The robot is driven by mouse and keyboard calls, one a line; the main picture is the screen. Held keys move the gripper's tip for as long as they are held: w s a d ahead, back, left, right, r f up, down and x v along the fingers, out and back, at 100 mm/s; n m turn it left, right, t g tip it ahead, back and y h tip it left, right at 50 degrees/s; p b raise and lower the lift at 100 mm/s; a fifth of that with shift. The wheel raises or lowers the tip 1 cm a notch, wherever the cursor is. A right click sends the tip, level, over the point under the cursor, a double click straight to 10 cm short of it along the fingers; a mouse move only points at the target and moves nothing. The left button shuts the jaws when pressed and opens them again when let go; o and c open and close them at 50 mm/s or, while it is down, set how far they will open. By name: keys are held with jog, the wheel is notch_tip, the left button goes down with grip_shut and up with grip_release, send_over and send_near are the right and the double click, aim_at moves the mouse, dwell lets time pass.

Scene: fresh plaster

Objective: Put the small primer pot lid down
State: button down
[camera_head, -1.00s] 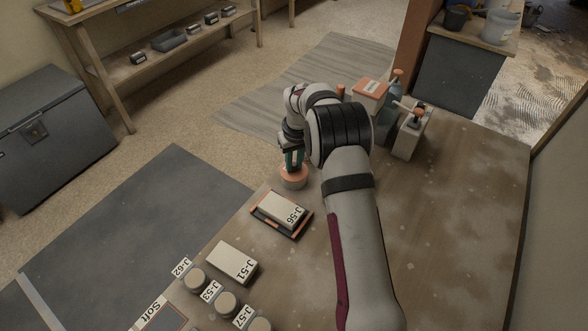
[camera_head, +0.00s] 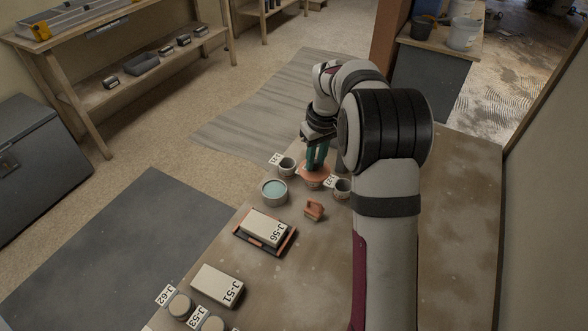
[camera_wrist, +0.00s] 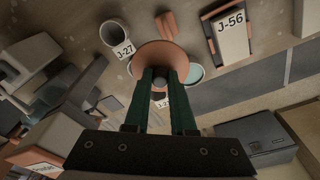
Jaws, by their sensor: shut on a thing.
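The primer pot lid (camera_head: 314,179) is a salmon-orange disc with a dark knob; it also shows in the wrist view (camera_wrist: 160,55). My gripper (camera_head: 317,160) points down with its green fingers shut on the lid's knob, seen close in the wrist view (camera_wrist: 160,80). The primer pot (camera_head: 274,194) stands uncovered on the bench, pale with teal contents, left of the lid and nearer the head camera. In the wrist view the pot (camera_wrist: 194,73) is partly hidden by the lid. I cannot tell whether the lid touches the bench.
Small grey cups stand left (camera_head: 287,167) and right (camera_head: 343,188) of the lid; the right one (camera_wrist: 114,33) is labelled J-27. An orange brush-like tool (camera_head: 313,210) lies in front. Box J-56 (camera_head: 264,226) sits on a tray; box J-51 (camera_head: 217,286) is nearer.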

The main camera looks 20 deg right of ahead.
jog(key=shift+s+d+r, duration=0.25)
jog(key=shift+s+d, duration=0.1)
jog(key=shift+s, duration=0.05)
jog(key=s+f+n+g+y, duration=0.1)
jog(key=s+f+n, duration=0.1)
jog(key=s+n, duration=0.85)
jog(key=s+f+n+g, duration=0.1)
jog(key=s+f+n, duration=0.1)
jog(key=s+n, duration=0.9)
jog(key=w+a+f, duration=0.1)
jog(key=a+f, duration=0.1)
jog(key=a, duration=0.1)
jog(key=w+a+f+m, duration=0.1)
jog(key=a+f, duration=0.1)
jog(key=a, duration=0.1)
jog(key=w+a+f+m, duration=0.1)
jog(key=a+f, duration=0.1)
jog(key=a, duration=0.1)
jog(key=shift+w+a+f+m, duration=0.2)
jog(key=shift+a+f+m, duration=0.05)
jog(key=shift+a+f, duration=0.15)
notch_tip(320, 180, down, 3)
jog(key=shift+f, duration=0.55)
